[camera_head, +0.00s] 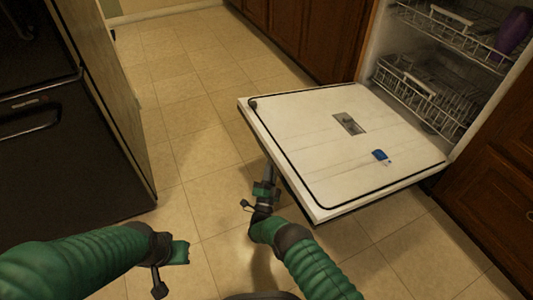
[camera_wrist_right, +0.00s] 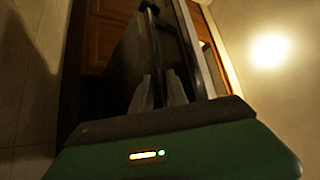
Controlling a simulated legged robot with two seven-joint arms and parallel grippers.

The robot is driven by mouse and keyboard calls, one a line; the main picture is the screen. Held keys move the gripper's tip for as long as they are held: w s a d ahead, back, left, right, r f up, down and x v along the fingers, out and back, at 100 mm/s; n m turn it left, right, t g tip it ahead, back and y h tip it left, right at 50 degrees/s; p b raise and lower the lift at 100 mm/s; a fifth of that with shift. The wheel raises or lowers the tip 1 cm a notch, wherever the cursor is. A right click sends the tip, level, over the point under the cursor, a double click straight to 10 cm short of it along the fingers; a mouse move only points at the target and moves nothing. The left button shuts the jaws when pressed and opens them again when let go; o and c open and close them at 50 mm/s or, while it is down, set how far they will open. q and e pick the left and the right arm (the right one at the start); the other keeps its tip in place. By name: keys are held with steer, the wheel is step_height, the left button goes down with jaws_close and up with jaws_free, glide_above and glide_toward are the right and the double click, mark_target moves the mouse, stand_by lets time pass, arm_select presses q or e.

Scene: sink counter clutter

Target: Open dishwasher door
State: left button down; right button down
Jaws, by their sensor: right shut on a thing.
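The dishwasher door (camera_head: 310,130) is swung down and lies close to level, its white inner face up. My right gripper (camera_head: 268,178) is at the door's outer edge, shut on the door handle, which the door's edge hides in the head view. My left gripper (camera_head: 182,252) is at the lower left, apart from the door. Its fingers are not clear.
Dish racks (camera_head: 425,95) sit inside the dishwasher, with a purple item (camera_head: 514,32) in the upper one. A dark appliance (camera_head: 75,120) stands at the left. Wooden cabinets (camera_head: 310,35) flank the dishwasher. The tiled floor (camera_head: 190,100) between is clear.

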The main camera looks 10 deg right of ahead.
arm_select(q)
steer(key=shift+a, duration=0.3)
arm_select(e)
steer(key=shift+w+d+f, duration=0.15)
steer(key=shift+d+f, duration=0.2)
steer(key=shift+f, duration=0.4)
steer(key=c, duration=1.4)
jaws_free()
arm_select(q)
steer(key=shift+d, duration=0.1)
arm_select(e)
steer(key=shift+a+r, duration=0.1)
steer(key=shift+a, duration=0.2)
